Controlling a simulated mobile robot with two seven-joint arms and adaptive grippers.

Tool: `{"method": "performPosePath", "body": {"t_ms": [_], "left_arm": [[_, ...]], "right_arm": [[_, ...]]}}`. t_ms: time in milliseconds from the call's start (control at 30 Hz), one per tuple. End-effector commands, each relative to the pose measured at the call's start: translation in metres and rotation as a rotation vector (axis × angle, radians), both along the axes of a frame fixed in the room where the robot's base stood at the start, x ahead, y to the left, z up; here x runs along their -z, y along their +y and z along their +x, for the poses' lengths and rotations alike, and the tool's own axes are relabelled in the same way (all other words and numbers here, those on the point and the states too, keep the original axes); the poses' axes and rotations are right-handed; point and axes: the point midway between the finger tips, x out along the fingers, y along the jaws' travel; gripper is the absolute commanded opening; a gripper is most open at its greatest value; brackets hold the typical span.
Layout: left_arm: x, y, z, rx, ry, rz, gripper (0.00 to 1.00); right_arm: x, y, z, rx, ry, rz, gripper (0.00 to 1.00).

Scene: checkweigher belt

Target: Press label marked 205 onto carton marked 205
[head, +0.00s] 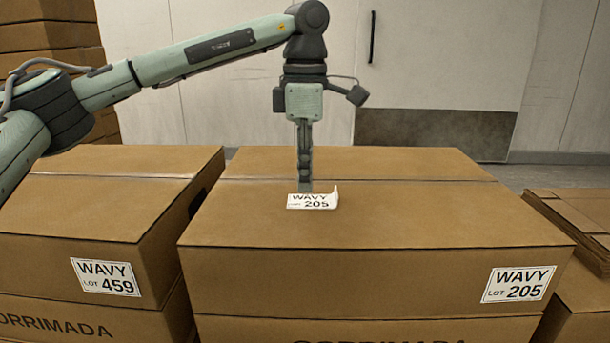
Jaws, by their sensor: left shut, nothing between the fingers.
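A white label (310,202) reading "WAVY LOT 205" lies on the top of the middle carton (380,230). Its right edge is curled up. That carton carries a printed sign (518,284) reading "WAVY LOT 205" on its front face at the right. My left gripper (304,187) points straight down with its fingers shut and empty. The fingertips are at the back edge of the label; I cannot tell whether they touch it. My right gripper is not in view.
A carton (90,205) with a sign reading "WAVY LOT 459" stands at the left, close beside the middle one. A carton stack (50,35) rises at the back left. A pale wall with a door (440,60) is behind.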

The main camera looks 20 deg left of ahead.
Motion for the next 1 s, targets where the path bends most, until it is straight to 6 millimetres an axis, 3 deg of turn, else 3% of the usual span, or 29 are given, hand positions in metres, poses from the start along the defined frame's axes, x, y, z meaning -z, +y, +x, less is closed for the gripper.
{"method": "performPosePath", "body": {"t_ms": [1000], "left_arm": [[0.015, 0.000, 0.000, 0.000, 0.000, 0.000, 0.00]], "right_arm": [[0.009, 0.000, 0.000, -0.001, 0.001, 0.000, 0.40]]}}
